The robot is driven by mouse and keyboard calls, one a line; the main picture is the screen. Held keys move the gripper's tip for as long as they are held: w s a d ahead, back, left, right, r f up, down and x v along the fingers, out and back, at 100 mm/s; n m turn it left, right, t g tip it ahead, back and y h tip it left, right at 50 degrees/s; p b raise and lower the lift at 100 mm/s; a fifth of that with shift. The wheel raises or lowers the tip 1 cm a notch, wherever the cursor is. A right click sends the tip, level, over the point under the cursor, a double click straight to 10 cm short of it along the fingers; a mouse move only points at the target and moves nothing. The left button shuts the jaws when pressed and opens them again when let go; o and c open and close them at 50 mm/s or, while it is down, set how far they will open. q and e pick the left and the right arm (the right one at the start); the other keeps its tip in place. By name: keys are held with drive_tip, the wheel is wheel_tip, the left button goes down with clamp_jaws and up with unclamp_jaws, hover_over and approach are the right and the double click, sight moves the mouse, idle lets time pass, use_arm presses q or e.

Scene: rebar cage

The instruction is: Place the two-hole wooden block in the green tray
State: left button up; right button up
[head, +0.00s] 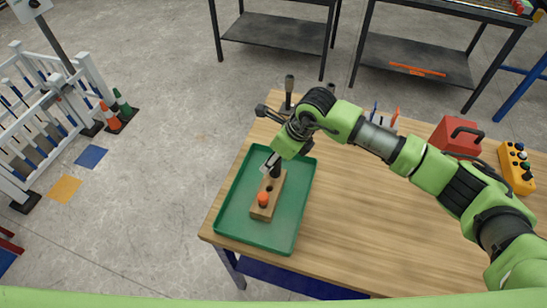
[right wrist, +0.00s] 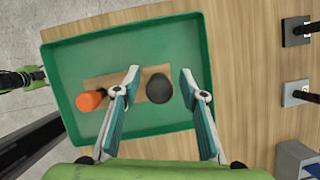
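The wooden block (head: 258,212) lies inside the green tray (head: 231,235), which sits at the left end of the table. An orange peg (head: 263,198) stands at the block's near end, and a dark round peg (right wrist: 159,88) stands toward its other end. In the head view a dark spot shows on the block between them. My right gripper (head: 271,164) is low over the block's far end. In the right wrist view its fingers (right wrist: 160,80) are apart on either side of the dark peg, with gaps showing.
Dark upright posts (head: 289,90) on square bases stand behind the tray. A red toolbox (head: 452,138) and a yellow button box (head: 516,168) are at the right. The table middle is bare under my right arm. White railings (head: 40,110) stand on the floor at left.

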drive_tip(key=shift+r, duration=0.2)
drive_tip(key=shift+d+r, duration=0.15)
drive_tip(key=shift+r, duration=0.15)
drive_tip(key=b+v, duration=0.3)
drive_tip(key=v, duration=0.8)
drive_tip(key=shift+s, duration=0.1)
idle(0.9)
